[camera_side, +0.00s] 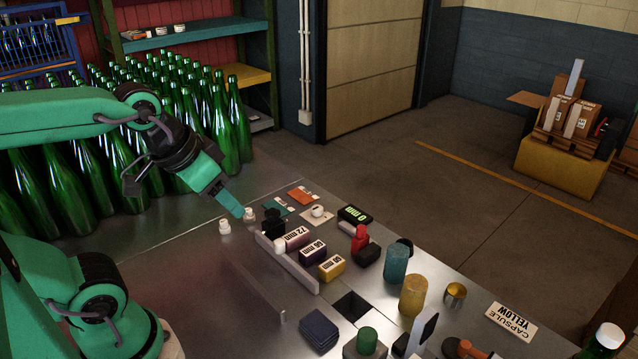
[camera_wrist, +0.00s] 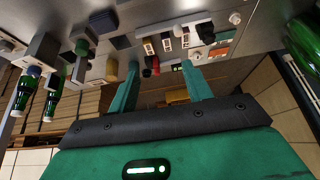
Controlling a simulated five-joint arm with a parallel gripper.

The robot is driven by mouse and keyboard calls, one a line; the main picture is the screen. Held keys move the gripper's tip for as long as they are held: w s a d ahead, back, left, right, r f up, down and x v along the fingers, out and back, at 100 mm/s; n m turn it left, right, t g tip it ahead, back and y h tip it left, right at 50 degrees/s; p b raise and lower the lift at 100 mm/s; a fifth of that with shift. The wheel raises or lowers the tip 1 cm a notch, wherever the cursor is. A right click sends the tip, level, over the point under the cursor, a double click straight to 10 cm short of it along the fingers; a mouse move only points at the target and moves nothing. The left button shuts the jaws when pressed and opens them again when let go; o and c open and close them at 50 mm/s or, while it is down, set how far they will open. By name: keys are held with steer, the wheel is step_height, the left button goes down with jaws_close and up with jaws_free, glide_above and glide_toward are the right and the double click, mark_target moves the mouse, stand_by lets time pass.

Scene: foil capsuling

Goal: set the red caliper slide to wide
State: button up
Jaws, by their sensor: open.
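The red caliper slide (camera_side: 360,238) stands upright on the metal table, beside a black block and a short grey bar, near a black readout (camera_side: 354,215) showing "0 mm". It also shows as a small red upright piece in the wrist view (camera_wrist: 155,64), beyond my fingers. My gripper (camera_side: 238,213) is in the air over the table's back left, left of the slide and apart from it. In the wrist view my two green fingers (camera_wrist: 160,82) are spread with nothing between them. The slide's exact position along its bar is too small to tell.
Blocks with mm labels (camera_side: 312,250) lie behind a grey rail (camera_side: 290,265), between my gripper and the slide. Teal (camera_side: 396,262) and amber (camera_side: 413,295) cylinders stand right of the slide. Green bottles (camera_side: 235,125) crowd the left. The table's front left is mostly clear.

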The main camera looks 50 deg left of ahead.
steer(key=shift+m+g, duration=0.4)
steer(key=shift+g, duration=0.4)
steer(key=w, duration=0.2)
steer(key=w+r, duration=0.1)
steer(key=w, duration=0.4)
steer(key=shift+w+d+r, duration=0.3)
steer(key=shift+d+r, duration=0.05)
steer(key=shift+d, duration=0.05)
steer(key=shift+c, duration=0.3)
steer(key=m+g, duration=0.2)
steer(key=g, duration=0.2)
glide_toward(361, 227)
steer(key=shift+s+f, duration=0.3)
steer(key=shift+w+f, duration=0.4)
steer(key=shift+f, duration=0.15)
steer(key=shift+f, duration=3.9)
